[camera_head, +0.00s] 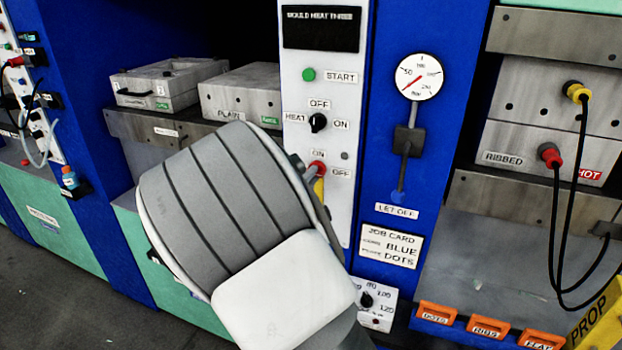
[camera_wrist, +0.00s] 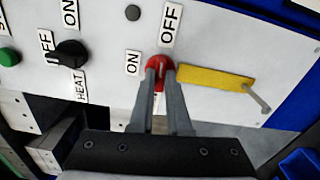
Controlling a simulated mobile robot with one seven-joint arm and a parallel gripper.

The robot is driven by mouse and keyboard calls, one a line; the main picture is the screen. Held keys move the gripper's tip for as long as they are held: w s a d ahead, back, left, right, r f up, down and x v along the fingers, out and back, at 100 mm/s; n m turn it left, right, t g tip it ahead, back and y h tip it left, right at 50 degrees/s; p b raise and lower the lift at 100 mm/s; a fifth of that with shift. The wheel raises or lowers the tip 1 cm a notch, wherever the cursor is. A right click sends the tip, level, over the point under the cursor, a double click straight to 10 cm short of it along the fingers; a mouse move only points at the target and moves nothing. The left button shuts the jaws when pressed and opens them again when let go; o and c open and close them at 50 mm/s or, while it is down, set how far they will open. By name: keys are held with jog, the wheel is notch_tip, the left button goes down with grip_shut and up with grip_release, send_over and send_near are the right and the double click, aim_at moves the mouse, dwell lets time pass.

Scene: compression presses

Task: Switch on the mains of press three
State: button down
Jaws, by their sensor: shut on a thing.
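The panel of press three (camera_head: 291,150), headed "MOULD HEAT THREE", carries a red mains switch (camera_head: 317,167). Its ON label is above and its OFF label to the right. In the wrist view the red switch (camera_wrist: 160,66) sits between the two grey fingertips of my gripper (camera_wrist: 161,76), which is shut on it. Which way the switch points is hard to tell. A yellow strip (camera_wrist: 215,78) lies beside the switch, with a thin metal hook (camera_wrist: 258,98) at its far end. In the head view my wrist hides much of this area.
Above are a black HEAT knob (camera_head: 318,122), a green START button (camera_head: 309,74) and a dark display (camera_head: 321,28). To the right are a gauge (camera_head: 417,77) and a lever (camera_head: 404,165). Black cables (camera_head: 563,240) hang at the far right. Metal mould blocks (camera_head: 170,82) stand at left.

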jog(key=n+p, duration=0.3)
jog(key=n, duration=1.3)
jog(key=shift+n+p, duration=0.3)
jog(key=shift+p, duration=0.1)
dwell(0.3)
jog(key=c, duration=0.9)
grip_release()
jog(key=b+v, duration=0.1)
jog(key=v, duration=1.6)
jog(key=shift+s+b, duration=0.25)
jog(key=shift+b, duration=0.1)
